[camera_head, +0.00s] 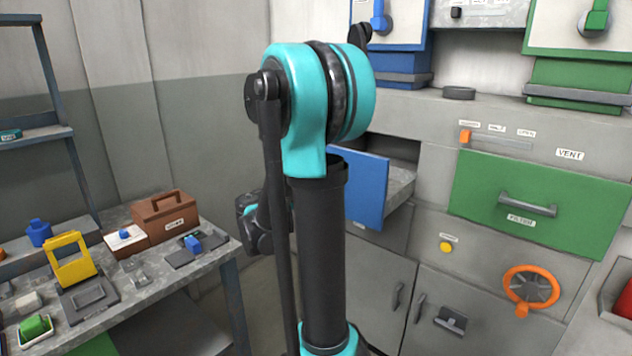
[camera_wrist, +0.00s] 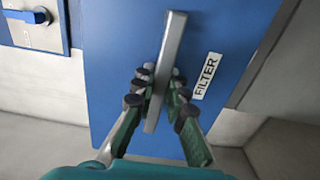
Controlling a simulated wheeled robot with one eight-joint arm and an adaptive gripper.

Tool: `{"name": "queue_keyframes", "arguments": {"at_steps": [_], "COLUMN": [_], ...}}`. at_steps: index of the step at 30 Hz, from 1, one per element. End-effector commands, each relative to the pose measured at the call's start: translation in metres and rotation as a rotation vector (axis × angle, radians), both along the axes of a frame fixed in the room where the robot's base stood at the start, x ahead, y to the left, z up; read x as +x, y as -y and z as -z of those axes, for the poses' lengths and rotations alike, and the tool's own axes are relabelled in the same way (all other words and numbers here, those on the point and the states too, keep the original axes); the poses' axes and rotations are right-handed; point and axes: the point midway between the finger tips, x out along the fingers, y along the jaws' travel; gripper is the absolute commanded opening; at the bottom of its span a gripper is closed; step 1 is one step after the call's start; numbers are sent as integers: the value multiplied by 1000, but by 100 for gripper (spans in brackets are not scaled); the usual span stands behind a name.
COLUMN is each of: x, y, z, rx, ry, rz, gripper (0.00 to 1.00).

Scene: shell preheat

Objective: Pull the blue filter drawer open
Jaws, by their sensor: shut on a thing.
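The blue filter drawer (camera_head: 359,186) stands partly pulled out of the grey cabinet in the head view, its grey side wall and open top showing behind the front. In the wrist view its blue front (camera_wrist: 118,88) fills the middle, with a white FILTER label (camera_wrist: 205,76). A grey bar handle (camera_wrist: 170,45) runs up the front. My gripper (camera_wrist: 161,82) is shut on this handle, with fingers on both sides of it. In the head view my arm hides the handle and the gripper's fingertips.
A green filter drawer (camera_head: 545,205) sits shut to the right, above an orange wheel (camera_head: 531,285). An orange slider (camera_head: 465,137) is above it. A workbench (camera_head: 145,293) with a brown toolbox (camera_head: 166,216) and small parts stands left. Bare floor shows between bench and cabinet.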

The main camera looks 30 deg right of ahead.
Motion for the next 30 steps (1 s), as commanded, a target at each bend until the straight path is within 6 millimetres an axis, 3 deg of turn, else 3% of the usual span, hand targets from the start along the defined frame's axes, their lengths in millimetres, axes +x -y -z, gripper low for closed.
{"name": "queue_keyframes", "arguments": {"at_steps": [2,3,8,20,30], "x": [-1,-1,0,-1,-20], "y": [0,0,0,-5,-53], "z": [1,1,0,0,0], "rx": [2,2,1,0,1], "ry": [0,0,1,0,0], "rz": [1,1,1,-3,-6], "gripper": [0,15,34,34,34]}}
